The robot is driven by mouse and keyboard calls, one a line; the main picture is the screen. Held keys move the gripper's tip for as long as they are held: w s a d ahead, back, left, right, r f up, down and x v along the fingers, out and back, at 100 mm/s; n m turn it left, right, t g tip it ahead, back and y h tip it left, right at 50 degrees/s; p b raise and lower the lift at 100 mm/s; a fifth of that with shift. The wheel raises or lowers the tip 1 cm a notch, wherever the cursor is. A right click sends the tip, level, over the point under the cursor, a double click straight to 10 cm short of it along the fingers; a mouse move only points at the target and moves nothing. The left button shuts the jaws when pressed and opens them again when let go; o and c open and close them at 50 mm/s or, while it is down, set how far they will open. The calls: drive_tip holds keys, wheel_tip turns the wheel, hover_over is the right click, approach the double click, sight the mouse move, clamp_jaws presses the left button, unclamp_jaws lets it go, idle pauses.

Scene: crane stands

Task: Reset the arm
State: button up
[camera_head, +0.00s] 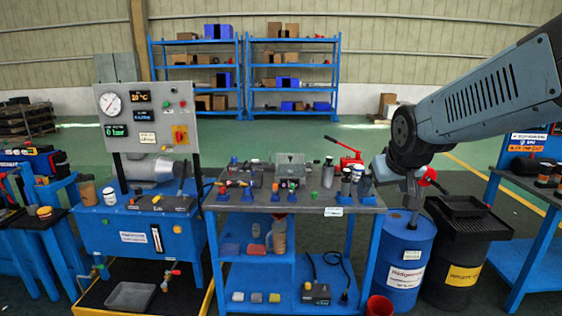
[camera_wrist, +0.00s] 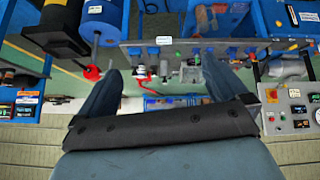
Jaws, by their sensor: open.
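My arm (camera_head: 490,95) reaches in from the upper right in the head view. Its end is over the right end of the workbench (camera_head: 335,210), and my gripper (camera_head: 375,168) shows there only small and partly hidden. In the wrist view my gripper (camera_wrist: 160,80) has its two dark fingers spread wide apart with nothing between them. That view is upside down, with the bench and its small parts beyond the fingers. I see no object held.
A blue drum (camera_head: 402,262) and a black bin (camera_head: 468,250) stand right of the bench. A test stand with a gauge panel (camera_head: 147,118) is at left. Small parts and a red-handled tool (camera_head: 343,148) crowd the bench top. Blue shelves (camera_head: 243,75) stand far behind, across open floor.

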drive_tip(key=s+r+m+g, duration=0.1)
drive_tip(key=s+r, duration=0.1)
drive_tip(key=s, duration=1.3)
drive_tip(key=shift+g, duration=0.4)
drive_tip(key=shift+d, duration=0.1)
